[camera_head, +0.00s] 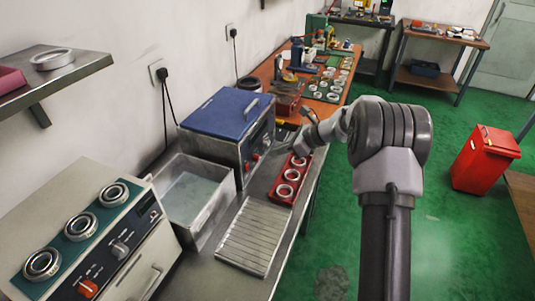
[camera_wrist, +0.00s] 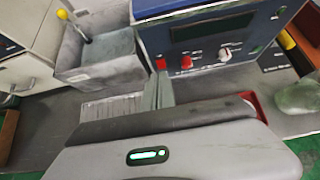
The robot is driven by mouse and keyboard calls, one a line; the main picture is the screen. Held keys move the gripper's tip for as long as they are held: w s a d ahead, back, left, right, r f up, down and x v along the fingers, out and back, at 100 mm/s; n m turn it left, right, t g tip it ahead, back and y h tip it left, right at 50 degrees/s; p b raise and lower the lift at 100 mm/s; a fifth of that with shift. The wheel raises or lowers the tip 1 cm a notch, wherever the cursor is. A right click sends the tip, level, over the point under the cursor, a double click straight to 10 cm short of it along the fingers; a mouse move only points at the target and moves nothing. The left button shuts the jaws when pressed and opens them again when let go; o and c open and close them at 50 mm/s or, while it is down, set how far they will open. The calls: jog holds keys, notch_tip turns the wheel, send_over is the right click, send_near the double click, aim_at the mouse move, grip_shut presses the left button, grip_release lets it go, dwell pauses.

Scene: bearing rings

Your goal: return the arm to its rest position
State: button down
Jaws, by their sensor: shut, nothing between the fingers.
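My arm (camera_head: 384,165) rises at the right of the head view and bends over toward the bench. My gripper (camera_head: 299,149) is at its far end, above the back end of a red tray (camera_head: 276,199) with metal rings in it. In the wrist view my gripper (camera_wrist: 158,90) has its grey fingers together, with nothing between them. They point toward the front of the blue-lidded machine (camera_wrist: 210,45). My wrist body hides most of the tray there; a red corner (camera_wrist: 258,103) shows at its right.
The blue-lidded machine (camera_head: 222,121), a grey bin (camera_head: 197,221) and a ribbed rack (camera_head: 254,237) stand close by on the bench. A machine with several rings (camera_head: 110,254) is at the lower left. A red waste bin (camera_head: 482,165) stands on the green floor, which is open around my arm.

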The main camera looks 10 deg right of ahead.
jog(key=shift+v, duration=1.05)
jog(key=shift+w+a+r, duration=0.1)
jog(key=shift+r, duration=0.1)
jog(key=s+a+r+n+g+h, duration=0.1)
jog(key=s+a+r+n, duration=0.4)
jog(key=s+r, duration=0.3)
jog(key=s+a+r+n+g+h, duration=0.1)
jog(key=s+a+r+n+h, duration=0.1)
jog(key=s+a+r+n, duration=0.6)
jog(key=s+d+f+n+t+h, duration=0.1)
jog(key=s+n, duration=0.3)
jog(key=s, duration=0.7)
jog(key=s+d+f+n+h, duration=0.1)
jog(key=s+n, duration=0.3)
jog(key=s, duration=0.8)
jog(key=shift+d+f+t+h+b, duration=0.35)
jog(key=shift+d+t+h, duration=0.1)
jog(key=shift+h, duration=0.15)
jog(key=shift+s, duration=0.1)
